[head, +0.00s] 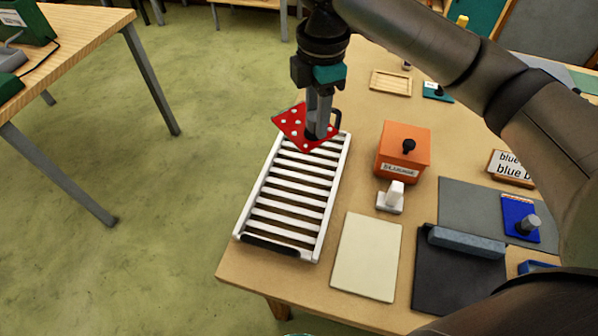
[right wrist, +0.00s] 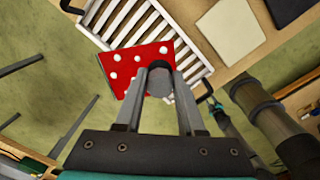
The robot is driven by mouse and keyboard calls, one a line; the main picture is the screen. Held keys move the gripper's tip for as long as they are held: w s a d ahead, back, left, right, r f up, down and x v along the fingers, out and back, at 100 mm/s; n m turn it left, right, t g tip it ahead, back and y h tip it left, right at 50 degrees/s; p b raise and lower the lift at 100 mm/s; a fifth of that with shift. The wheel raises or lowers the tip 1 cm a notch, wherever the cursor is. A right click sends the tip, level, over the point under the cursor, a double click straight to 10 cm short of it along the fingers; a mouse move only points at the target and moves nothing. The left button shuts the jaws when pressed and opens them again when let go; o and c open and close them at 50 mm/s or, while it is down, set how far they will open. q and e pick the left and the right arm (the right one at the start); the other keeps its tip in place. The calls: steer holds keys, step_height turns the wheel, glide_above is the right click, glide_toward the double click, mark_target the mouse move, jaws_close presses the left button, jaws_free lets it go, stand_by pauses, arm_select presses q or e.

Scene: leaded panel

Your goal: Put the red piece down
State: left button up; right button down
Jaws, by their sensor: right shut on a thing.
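The red piece (head: 294,124) is a flat red plate with white dots and a dark knob. My right gripper (head: 318,132) is shut on its knob and holds it over the far end of the white slatted rack (head: 258,208). In the right wrist view the red piece (right wrist: 130,68) shows beyond the fingertips (right wrist: 160,72), partly over the slats and partly past the rack's edge. I cannot tell whether it touches the slats. My left gripper is not in view.
Right of the rack stand an orange box (head: 403,142), a white stamp-like block (head: 391,198) and a cream sheet (head: 366,257). A blue piece with a knob (head: 519,217) lies on a grey mat (head: 462,212). The rack's near slats are bare. Floor lies left of the table.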

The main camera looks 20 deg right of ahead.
steer(key=n, duration=0.1)
steer(key=w+r+n+p, duration=0.1)
steer(key=n, duration=0.1)
steer(key=shift+r, duration=0.3)
steer(key=n, duration=0.1)
steer(key=n+p, duration=0.2)
steer(key=shift+w+d+r+n, duration=0.15)
steer(key=shift+w+r+n, duration=0.15)
steer(key=shift+r+n, duration=0.1)
steer(key=b, duration=0.1)
glide_above(311, 183)
step_height(311, 183, down, 16)
steer(key=shift+r, duration=0.1)
steer(key=shift+f+b, duration=0.3)
steer(key=shift+f, duration=1.8)
steer(key=shift+f, duration=0.1)
steer(key=shift+f, duration=0.15)
steer(key=c, duration=0.5)
jaws_free()
